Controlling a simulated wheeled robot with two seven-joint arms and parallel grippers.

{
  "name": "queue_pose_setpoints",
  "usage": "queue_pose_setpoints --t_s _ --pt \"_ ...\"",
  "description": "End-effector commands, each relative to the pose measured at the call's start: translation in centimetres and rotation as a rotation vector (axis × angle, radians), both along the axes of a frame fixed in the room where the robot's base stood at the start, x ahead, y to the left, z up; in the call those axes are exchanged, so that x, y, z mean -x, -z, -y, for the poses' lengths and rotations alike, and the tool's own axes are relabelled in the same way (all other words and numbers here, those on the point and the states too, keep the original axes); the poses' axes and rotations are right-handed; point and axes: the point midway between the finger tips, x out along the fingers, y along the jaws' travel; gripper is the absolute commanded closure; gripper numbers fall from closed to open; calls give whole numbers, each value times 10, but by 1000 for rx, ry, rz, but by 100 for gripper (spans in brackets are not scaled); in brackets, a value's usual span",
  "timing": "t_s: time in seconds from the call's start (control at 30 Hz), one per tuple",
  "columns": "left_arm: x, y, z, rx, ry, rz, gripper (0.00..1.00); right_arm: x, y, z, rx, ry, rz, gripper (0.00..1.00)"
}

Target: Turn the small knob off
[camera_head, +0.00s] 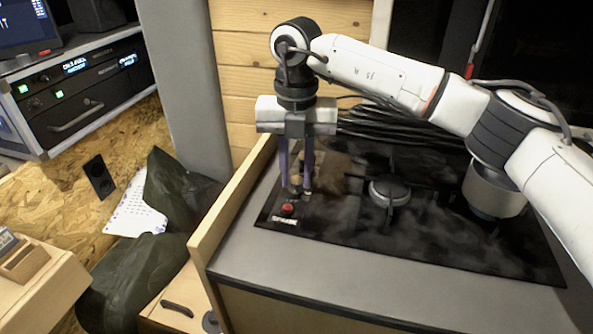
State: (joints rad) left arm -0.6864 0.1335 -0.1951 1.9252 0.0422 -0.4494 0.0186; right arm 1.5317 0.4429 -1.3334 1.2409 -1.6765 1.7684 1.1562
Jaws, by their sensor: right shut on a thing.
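A black gas hob (447,240) is set in a grey counter. At its left end is a red knob (288,208), with a small white label just below it. My right gripper (298,190) points down over the left end of the hob, just behind the red knob in the picture. Its fingers are shut on a small knob there, which they mostly hide. I cannot tell which way that knob is turned. My left gripper is not in view.
A burner (389,190) sits right of the gripper, and a metal pot (492,192) stands farther right, partly behind my arm. A raised wooden edge (232,200) borders the counter's left side. Dark cables run behind the hob. Electronics (85,95) stand at the far left.

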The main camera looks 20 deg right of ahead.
Motion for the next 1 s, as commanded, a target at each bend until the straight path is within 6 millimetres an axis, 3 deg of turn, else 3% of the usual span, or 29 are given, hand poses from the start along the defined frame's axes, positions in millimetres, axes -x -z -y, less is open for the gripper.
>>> queue_pose_setpoints --t_s 0.47,0.5,0.57,0.87,1.0 --pt "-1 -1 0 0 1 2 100 -2 -2 1 -2 16 7 100" --pt "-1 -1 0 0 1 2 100 -2 -3 1 -2 15 7 71" --pt "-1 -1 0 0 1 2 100 -2 -2 1 -2 15 7 61" --pt "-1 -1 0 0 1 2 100 -1 -1 0 0 12 2 59" --pt "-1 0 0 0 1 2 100 -2 -12 0 -1 13 6 59"
